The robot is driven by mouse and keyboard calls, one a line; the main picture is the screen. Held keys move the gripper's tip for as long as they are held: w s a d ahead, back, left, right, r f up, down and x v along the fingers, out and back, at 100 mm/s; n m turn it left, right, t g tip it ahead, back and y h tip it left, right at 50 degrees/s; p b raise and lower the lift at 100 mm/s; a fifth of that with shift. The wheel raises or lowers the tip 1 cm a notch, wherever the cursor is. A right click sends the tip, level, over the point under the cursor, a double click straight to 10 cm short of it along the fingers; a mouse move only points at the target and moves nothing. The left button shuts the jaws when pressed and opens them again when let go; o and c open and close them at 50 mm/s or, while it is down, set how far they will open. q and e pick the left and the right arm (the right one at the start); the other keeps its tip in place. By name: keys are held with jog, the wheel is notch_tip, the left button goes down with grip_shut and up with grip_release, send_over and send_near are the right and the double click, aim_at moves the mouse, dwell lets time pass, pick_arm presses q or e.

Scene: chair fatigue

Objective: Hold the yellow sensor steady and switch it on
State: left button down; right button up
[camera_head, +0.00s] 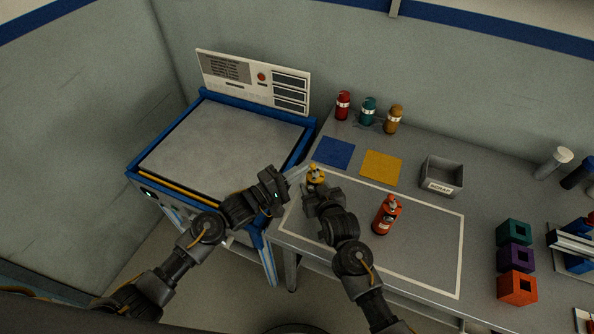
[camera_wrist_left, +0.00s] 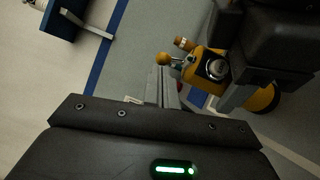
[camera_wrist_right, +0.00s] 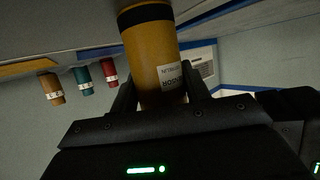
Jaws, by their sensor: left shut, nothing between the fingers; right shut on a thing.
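The yellow sensor (camera_head: 316,174) is near the left end of the white-outlined area on the grey table. My right gripper (camera_wrist_right: 160,92) is shut on its yellow cylinder body (camera_wrist_right: 152,50), one finger on each side. In the left wrist view, the sensor (camera_wrist_left: 205,66) shows a round dial and a small ball-tipped lever (camera_wrist_left: 163,58); my right gripper covers part of its body. My left gripper (camera_head: 300,173) is shut and empty just left of the sensor. Its fingertips (camera_wrist_left: 163,72) are close to the ball tip; I cannot tell whether they touch it.
An orange-red sensor (camera_head: 386,216) stands right of my right arm. Blue (camera_head: 334,152) and yellow (camera_head: 381,167) mats, a grey bin (camera_head: 441,178) and red, teal and ochre bottles (camera_head: 368,111) are behind. Coloured blocks (camera_head: 516,258) stand at right. A blue-framed machine (camera_head: 215,145) is left.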

pick_arm(q)
jog(key=m+y, duration=0.1)
jog(key=d+r+m+g, duration=0.1)
jog(key=m, duration=0.1)
jog(key=shift+s+d+r+m+g+y, duration=0.15)
jog(key=shift+m+g+y, duration=0.15)
jog(key=shift+y, duration=0.1)
jog(key=s+a+r, duration=0.3)
jog(key=s+a, duration=0.3)
jog(key=a, duration=0.4)
jog(key=shift+s+a+r, duration=0.3)
jog(key=shift+a+r, duration=0.1)
pick_arm(e)
jog(key=o, duration=1.1)
